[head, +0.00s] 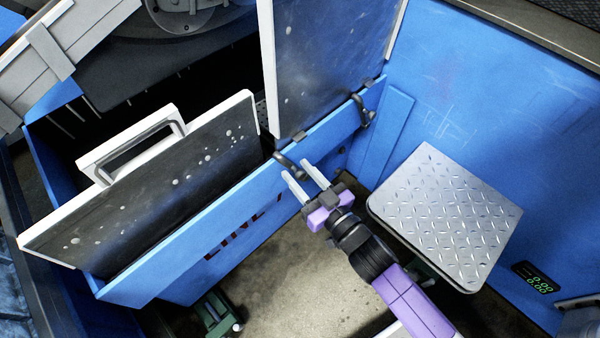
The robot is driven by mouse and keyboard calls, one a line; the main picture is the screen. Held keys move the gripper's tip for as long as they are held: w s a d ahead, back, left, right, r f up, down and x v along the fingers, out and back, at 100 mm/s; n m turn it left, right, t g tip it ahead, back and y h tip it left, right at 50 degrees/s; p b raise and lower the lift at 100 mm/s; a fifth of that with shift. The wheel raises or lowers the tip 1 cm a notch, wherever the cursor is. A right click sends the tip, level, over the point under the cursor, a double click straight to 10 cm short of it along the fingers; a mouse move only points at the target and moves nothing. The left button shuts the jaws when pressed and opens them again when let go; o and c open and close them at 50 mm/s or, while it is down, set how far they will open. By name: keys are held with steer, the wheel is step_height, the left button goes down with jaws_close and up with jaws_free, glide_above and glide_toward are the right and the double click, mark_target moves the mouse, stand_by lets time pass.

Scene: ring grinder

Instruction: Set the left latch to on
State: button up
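The left latch (288,160) is a curved dark grey hook on the top edge of the blue front wall, at the foot of the upright panel. A similar right latch (363,111) sits further right along the same edge. My gripper (295,171) has two pale parallel fingers spread apart, with nothing seen held between them. Its fingertips are right by the lower end of the left latch; I cannot tell whether they touch it. The exact setting of the latch is hard to read from this angle.
A speckled panel (330,65) stands upright behind the latches. Another panel with a handle (145,140) leans to the left. A diamond-plate platform (448,215) is right of my arm, with a small green display (537,279) beyond. Concrete floor (300,270) shows below.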

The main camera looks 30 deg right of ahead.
jaws_close()
steer(key=shift+s+a+f, duration=0.1)
steer(key=shift+a+f, duration=0.05)
stand_by(1.0)
